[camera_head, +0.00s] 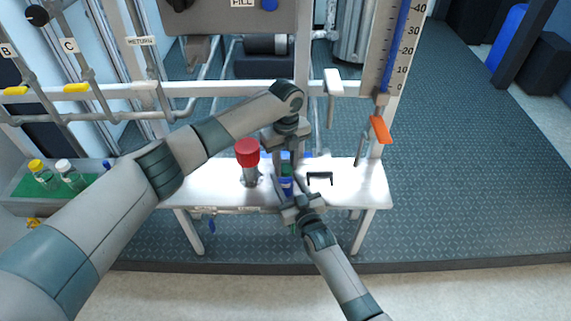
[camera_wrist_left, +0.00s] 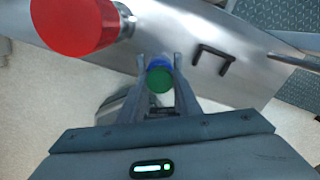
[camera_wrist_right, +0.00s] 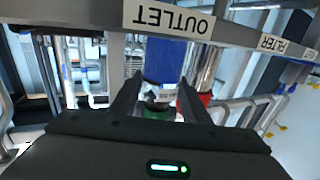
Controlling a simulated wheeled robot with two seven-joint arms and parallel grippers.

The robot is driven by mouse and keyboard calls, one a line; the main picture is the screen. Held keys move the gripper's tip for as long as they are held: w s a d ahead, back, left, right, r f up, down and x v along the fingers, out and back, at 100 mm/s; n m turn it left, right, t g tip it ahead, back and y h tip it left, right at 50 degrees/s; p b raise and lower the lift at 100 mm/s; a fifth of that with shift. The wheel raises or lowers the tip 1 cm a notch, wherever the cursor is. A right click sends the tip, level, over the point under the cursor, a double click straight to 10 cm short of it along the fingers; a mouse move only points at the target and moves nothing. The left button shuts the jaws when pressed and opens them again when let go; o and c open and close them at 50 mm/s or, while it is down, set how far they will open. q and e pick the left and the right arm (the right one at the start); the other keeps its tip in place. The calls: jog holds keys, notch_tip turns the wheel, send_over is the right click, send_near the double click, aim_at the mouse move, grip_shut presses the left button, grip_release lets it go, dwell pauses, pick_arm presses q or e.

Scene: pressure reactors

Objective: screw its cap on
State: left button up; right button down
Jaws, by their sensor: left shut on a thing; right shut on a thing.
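A blue bottle (camera_head: 287,187) stands upright over the front edge of the white bench, with a green cap (camera_head: 286,170) at its top. My left gripper (camera_head: 286,162) comes from above and is shut on the green cap, which also shows between its fingers in the left wrist view (camera_wrist_left: 159,80). My right gripper (camera_head: 289,192) comes from the front and is shut on the bottle. In the right wrist view the blue body (camera_wrist_right: 164,60) and green part show beyond its fingers. Whether the cap sits fully on the neck cannot be told.
A red-topped knob on a metal post (camera_head: 247,152) stands just left of my left gripper. A black bracket (camera_head: 320,178) lies on the bench (camera_head: 362,190) to the right. A green tray (camera_head: 31,186) with small bottles is at far left. Pipes and a gauge stand behind.

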pick_arm(q)
jog(key=o, duration=1.2)
jog(key=shift+r, duration=2.3)
jog(key=shift+c, duration=0.4)
